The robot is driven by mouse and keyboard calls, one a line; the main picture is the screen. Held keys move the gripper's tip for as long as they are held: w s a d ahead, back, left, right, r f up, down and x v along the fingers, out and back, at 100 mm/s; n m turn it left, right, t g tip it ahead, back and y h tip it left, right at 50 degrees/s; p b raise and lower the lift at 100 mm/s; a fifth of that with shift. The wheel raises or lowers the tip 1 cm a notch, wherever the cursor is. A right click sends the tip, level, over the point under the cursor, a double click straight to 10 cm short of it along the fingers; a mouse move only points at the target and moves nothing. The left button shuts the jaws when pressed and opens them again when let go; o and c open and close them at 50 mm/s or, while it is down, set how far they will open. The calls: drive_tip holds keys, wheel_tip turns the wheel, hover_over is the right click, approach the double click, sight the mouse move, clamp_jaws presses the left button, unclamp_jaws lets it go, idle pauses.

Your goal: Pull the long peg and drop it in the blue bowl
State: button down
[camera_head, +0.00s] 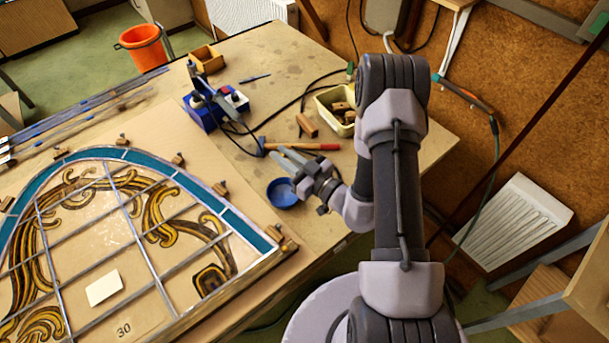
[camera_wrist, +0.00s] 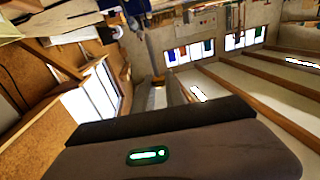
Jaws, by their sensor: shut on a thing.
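A round blue bowl (camera_head: 279,198) stands on the bench right of the leaded panel, partly covered by my gripper. My gripper (camera_head: 284,160) shows as two grey fingers pointing up and left, just above and behind the bowl in the picture. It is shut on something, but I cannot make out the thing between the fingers. Several small wooden pegs edge the panel, such as one at its top (camera_head: 123,140) and one on its right side (camera_head: 221,188); I cannot tell which is long.
The leaded panel (camera_head: 125,183) fills the left of the bench. A hammer (camera_head: 310,147) lies behind my gripper. A cream tub (camera_head: 335,107) with wooden blocks, a blue tool stand (camera_head: 205,112) and black cables lie farther back. An orange bucket (camera_head: 142,46) stands on the floor beyond.

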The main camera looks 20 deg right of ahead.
drive_tip(key=shift+d+f+b, duration=0.25)
drive_tip(key=shift+f+b, duration=0.05)
wheel_tip(320, 180, down, 9)
drive_tip(key=a+b, duration=0.1)
drive_tip(key=b, duration=0.9)
drive_tip(key=shift+s+a, duration=0.15)
drive_tip(key=shift+w+f+p, duration=0.1)
drive_tip(key=shift+w+p, duration=0.55)
drive_tip(key=shift+w, duration=0.25)
drive_tip(key=shift+f, duration=0.55)
